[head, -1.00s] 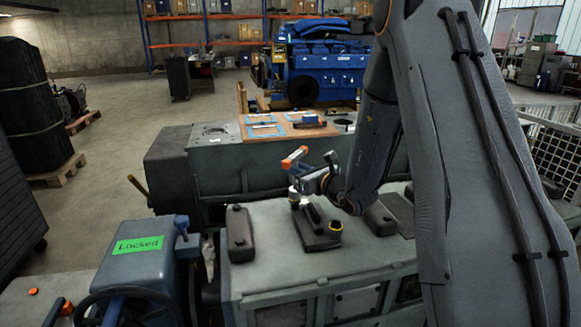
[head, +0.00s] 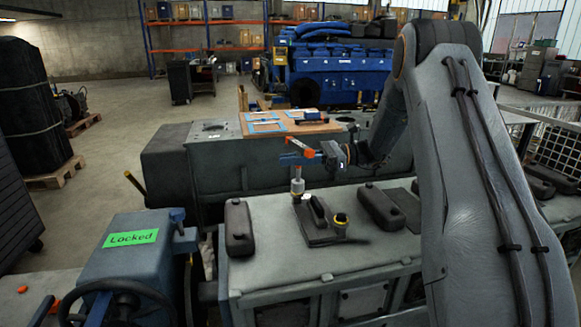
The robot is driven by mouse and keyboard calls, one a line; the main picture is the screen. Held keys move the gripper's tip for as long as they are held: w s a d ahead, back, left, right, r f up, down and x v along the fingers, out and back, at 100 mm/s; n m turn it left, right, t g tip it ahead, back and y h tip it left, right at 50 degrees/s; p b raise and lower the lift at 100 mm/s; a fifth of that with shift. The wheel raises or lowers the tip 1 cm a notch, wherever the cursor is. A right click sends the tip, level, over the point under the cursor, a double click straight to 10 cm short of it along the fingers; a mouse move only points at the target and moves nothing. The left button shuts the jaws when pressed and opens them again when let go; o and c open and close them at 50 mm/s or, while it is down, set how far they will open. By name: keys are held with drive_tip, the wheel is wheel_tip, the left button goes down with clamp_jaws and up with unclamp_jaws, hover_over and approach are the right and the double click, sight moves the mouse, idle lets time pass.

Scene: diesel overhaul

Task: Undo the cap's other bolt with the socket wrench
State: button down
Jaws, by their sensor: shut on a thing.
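The dark cap (head: 319,214) sits on the pale top of the engine block. A yellow-ringed bolt or fitting (head: 340,223) stands at its right end. My gripper (head: 322,156) is shut on the socket wrench, which has an orange handle (head: 300,147). The wrench's pale socket (head: 297,186) points down over the cap's left end. The bolt there is hidden or too small to make out, and I cannot tell whether the socket touches it.
Dark covers flank the cap on the left (head: 239,228) and right (head: 381,207). A blue housing with a green "Locked" sign (head: 130,238) and a handwheel (head: 118,306) stand at front left. A wooden board with blue-framed sheets (head: 275,128) lies behind.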

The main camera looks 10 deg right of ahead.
drive_tip(key=n+g+b, duration=0.1)
drive_tip(key=g, duration=0.1)
drive_tip(key=n+g+b, duration=0.1)
drive_tip(key=n+g, duration=0.1)
drive_tip(key=shift+s+a, duration=0.15)
drive_tip(key=shift+s, duration=0.05)
drive_tip(key=shift+r+p, duration=0.7)
drive_tip(key=shift+r, duration=0.15)
drive_tip(key=shift+r+m+t+p, duration=0.15)
drive_tip(key=shift+m+t+p, duration=0.25)
drive_tip(key=shift+p, duration=0.2)
